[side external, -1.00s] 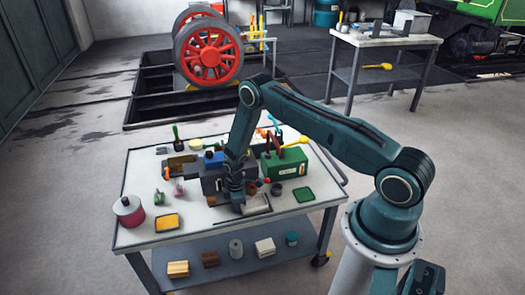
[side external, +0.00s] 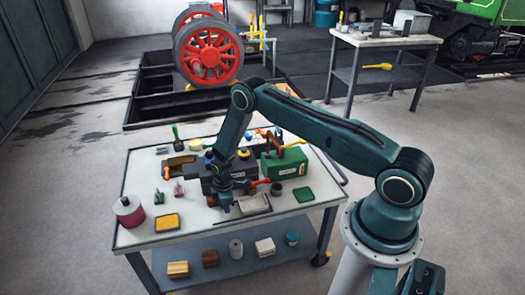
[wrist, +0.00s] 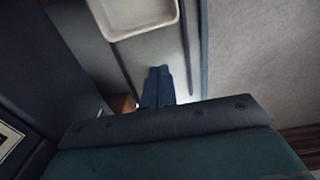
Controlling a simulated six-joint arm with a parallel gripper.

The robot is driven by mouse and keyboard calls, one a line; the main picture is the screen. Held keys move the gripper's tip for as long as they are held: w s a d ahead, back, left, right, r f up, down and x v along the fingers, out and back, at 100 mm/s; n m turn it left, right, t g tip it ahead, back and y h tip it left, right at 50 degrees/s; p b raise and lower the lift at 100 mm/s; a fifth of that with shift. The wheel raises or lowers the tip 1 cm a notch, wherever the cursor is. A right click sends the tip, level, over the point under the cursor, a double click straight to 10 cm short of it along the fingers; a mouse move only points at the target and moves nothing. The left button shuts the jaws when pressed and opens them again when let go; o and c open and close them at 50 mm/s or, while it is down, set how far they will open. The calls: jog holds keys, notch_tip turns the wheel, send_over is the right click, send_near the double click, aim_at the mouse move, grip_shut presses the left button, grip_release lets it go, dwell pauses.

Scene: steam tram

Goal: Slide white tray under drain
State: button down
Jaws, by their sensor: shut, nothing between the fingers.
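The white tray (side external: 256,204) lies on the tabletop near its front edge, just right of my gripper in the side view. In the wrist view part of the white tray (wrist: 134,30) shows at the top, ahead of the fingertips and apart from them. My gripper (side external: 226,208) points down in front of the dark grey block (side external: 192,184). Its fingers (wrist: 158,72) are together and empty, close to the tabletop. A red-tipped lever (side external: 260,182) sticks out right of my gripper. I cannot make out the drain itself; my wrist hides part of the block's front.
A green toolbox (side external: 284,164) stands behind the tray, with a dark cup (side external: 277,189) and a green dish (side external: 303,194) near it. The table's front edge is close to my gripper.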

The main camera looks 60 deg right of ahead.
notch_tip(320, 180, up, 9)
dwell(0.5)
jog(key=shift+r, duration=0.15)
jog(key=s+a+r+m+t, duration=0.1)
jog(key=s+a+r, duration=0.1)
jog(key=r, duration=0.9)
jog(key=s+a+r+m+t, duration=0.1)
jog(key=s+r+m, duration=0.15)
jog(key=r, duration=0.85)
jog(key=s+a+r+m+t, duration=0.1)
jog(key=s+a+r, duration=0.15)
jog(key=r, duration=0.75)
jog(key=s+a+r+m+t, duration=0.1)
jog(key=s+r, duration=0.2)
jog(key=s, duration=0.5)
jog(key=s+a+r+m, duration=0.1)
jog(key=s+r, duration=0.3)
jog(key=s, duration=0.4)
jog(key=s+a+r+m+t, duration=0.1)
jog(key=s+r+m, duration=0.1)
jog(key=s, duration=0.6)
jog(key=shift+s+a+r+t, duration=0.2)
jog(key=shift+a+r+t, duration=0.1)
jog(key=shift+r, duration=0.55)
